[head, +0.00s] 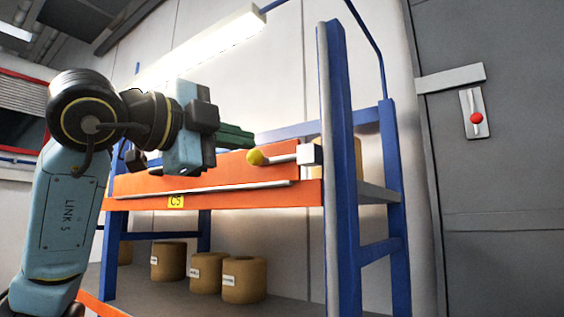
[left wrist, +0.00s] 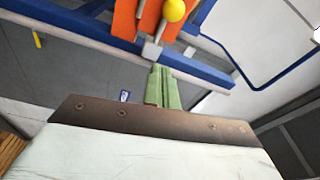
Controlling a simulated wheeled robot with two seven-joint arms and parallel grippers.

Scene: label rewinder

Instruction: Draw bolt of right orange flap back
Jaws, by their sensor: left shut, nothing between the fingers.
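The orange flap (head: 205,172) is an upright panel on the blue frame in the head view, and part of it shows in the left wrist view (left wrist: 125,20). Its bolt is a pale rod with a yellow knob (head: 256,158) at its left end. The rod runs right to a white block (head: 309,154) by the blue post. My left gripper (head: 243,137) is just above and left of the knob, its green fingers shut and empty. In the left wrist view the fingers (left wrist: 165,88) are apart from the yellow knob (left wrist: 173,10). My right gripper is not in view.
A blue post (head: 338,150) stands just right of the bolt. A pale rail (head: 205,190) and a yellow C5 label (head: 176,201) are on the orange front. Several brown rolls (head: 244,280) stand on the lower shelf. A lit lamp (head: 205,48) hangs above.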

